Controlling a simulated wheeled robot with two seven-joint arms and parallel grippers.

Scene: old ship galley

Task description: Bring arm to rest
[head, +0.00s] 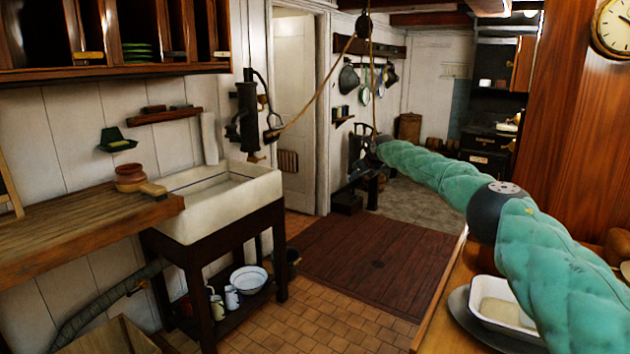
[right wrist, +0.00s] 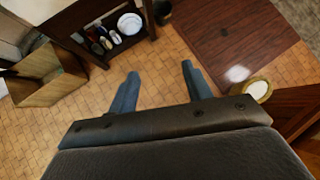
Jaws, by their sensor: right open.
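My right arm (head: 435,172), padded in green, comes in from the right in the head view and stretches out over the room. My right gripper (head: 362,160) shows small and dark at its far end, against a dark background. In the right wrist view my right gripper (right wrist: 160,70) is open, with its two blue-grey fingers spread apart. Nothing is between them; they point over the tiled floor (right wrist: 165,45). My left gripper is not in view.
A counter (head: 445,310) with a white enamel dish (head: 495,312) lies under my right arm. A white sink (head: 225,200) and wooden worktop (head: 80,225) stand at the left. A wooden crate (right wrist: 45,75) is on the floor. The dark red floor hatch (head: 365,262) is clear.

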